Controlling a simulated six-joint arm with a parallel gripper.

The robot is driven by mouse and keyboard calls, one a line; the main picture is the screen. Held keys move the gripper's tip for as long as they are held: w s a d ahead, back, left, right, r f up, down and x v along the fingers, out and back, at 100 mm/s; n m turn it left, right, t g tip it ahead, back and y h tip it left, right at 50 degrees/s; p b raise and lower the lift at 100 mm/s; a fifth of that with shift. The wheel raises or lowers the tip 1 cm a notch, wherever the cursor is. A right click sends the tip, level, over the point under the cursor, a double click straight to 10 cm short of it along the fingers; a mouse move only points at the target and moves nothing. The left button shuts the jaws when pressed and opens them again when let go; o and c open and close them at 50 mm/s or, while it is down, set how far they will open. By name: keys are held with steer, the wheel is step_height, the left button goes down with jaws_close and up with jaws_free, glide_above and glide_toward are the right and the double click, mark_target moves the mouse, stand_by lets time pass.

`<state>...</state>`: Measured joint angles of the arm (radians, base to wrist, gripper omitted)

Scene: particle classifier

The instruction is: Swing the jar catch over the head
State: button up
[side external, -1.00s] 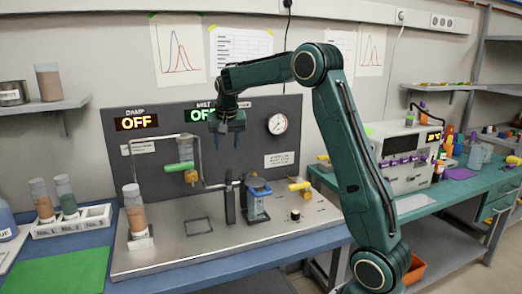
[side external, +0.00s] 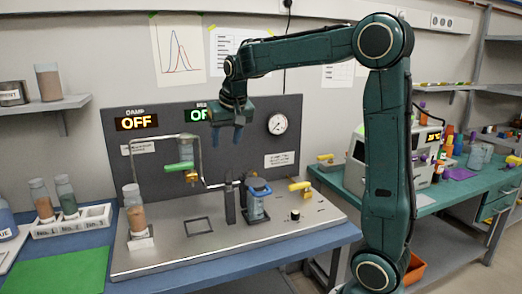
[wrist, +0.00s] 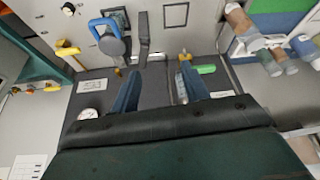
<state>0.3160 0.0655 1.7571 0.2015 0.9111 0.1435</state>
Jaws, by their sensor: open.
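A blue-handled piece (side external: 258,190) stands on the metal deck beside a dark upright post (side external: 229,203). It looks like the jar catch, though I cannot tell for sure which part is the catch and which the head. It also shows in the wrist view as a blue loop (wrist: 104,24), next to the dark bar (wrist: 143,40). My gripper (side external: 232,136) is open and empty, in front of the panel, above the post and the blue piece. In the wrist view my gripper (wrist: 160,72) has its two fingers apart, with nothing between them.
A bent pipe frame with a green handle (side external: 180,166) stands left of the post. A jar of brown grains (side external: 135,212) is at the deck's left. A yellow handle (side external: 300,186) and a black knob (side external: 295,215) are at right. The gauge panel (side external: 285,160) stands behind.

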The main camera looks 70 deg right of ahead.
steer(key=s+a+n+y, duration=0.1)
steer(key=s+a+n, duration=0.2)
steer(key=s+a, duration=0.4)
steer(key=shift+s+a+r+t, duration=0.3)
steer(key=shift+a+r+t, duration=0.15)
steer(key=shift+a, duration=0.15)
steer(key=shift+w, duration=0.1)
steer(key=c, duration=0.6)
steer(key=shift+w+d+r, duration=0.1)
steer(key=shift+w, duration=0.15)
steer(key=c, duration=0.4)
steer(key=w+d+n+y, duration=0.1)
steer(key=w+d+n, duration=0.1)
steer(key=w, duration=0.5)
steer(key=shift+w+d+r, duration=0.2)
steer(key=shift+r, duration=0.2)
steer(key=w+d+f+n+y, duration=0.2)
steer(key=w+d+f+n, duration=0.25)
steer(key=w+d, duration=0.65)
steer(key=d+f+n+g, duration=0.1)
steer(key=d+f+n, duration=0.2)
steer(key=d+f, duration=0.2)
steer(key=d, duration=0.3)
steer(key=shift+s+d+f+y, duration=0.2)
steer(key=shift+d+y, duration=0.1)
steer(key=shift+d, duration=0.05)
